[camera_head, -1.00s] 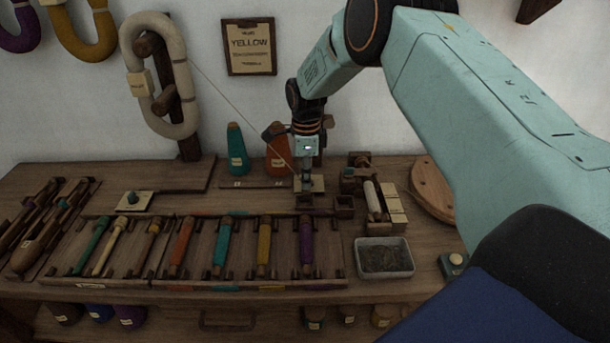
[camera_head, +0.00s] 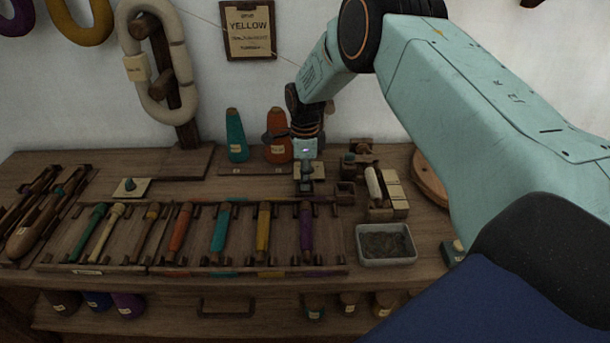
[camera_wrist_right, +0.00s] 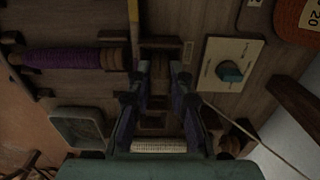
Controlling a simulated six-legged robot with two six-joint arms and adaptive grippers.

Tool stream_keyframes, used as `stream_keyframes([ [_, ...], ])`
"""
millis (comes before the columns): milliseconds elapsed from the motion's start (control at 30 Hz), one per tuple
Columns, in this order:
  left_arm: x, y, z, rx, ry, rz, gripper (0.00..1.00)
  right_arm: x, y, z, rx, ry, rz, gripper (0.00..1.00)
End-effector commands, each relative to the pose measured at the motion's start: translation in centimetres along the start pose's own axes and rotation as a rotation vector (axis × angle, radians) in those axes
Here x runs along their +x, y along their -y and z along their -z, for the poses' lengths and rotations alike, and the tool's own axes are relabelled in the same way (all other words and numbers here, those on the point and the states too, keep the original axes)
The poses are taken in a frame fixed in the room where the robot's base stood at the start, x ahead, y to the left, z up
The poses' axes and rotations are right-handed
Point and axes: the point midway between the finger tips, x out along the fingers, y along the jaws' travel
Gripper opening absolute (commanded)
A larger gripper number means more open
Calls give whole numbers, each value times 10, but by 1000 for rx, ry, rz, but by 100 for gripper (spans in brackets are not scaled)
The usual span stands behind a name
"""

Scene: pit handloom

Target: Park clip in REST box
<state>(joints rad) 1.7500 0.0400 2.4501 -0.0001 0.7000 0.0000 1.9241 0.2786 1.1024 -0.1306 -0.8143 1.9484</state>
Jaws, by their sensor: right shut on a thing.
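My right gripper (camera_head: 306,184) is low over the back right of the bench. The right wrist view shows its two dark fingers (camera_wrist_right: 160,78) close together. The clip between them is too small and dark to make out. A thin thread (camera_wrist_right: 225,122) leads away from near the fingers. A small dark wooden box (camera_wrist_right: 160,54) with a pale label lies just beyond the fingertips; I cannot read whether it says REST. Another small open box (camera_head: 345,192) stands right of the gripper. My left gripper is out of view.
A plate with a teal knob (camera_wrist_right: 230,70) lies beside the fingers. A purple bobbin (camera_head: 306,228) lies in front, an orange cone (camera_head: 278,140) stands behind. A white roller (camera_head: 374,185) and a grey tray (camera_head: 359,248) are to the right.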

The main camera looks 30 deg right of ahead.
Motion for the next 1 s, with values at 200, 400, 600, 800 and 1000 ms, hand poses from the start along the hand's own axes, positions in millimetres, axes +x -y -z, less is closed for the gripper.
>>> stream_keyframes([
  [200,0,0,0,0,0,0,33,0,0,0,0,0,0,31],
  [400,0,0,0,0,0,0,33,0,0,0,0,0,0,46],
  [600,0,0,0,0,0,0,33,0,0,0,0,0,-1,46],
  [800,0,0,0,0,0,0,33,0,0,0,0,0,-1,61],
  [1000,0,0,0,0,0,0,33,0,0,0,0,0,-1,61],
])
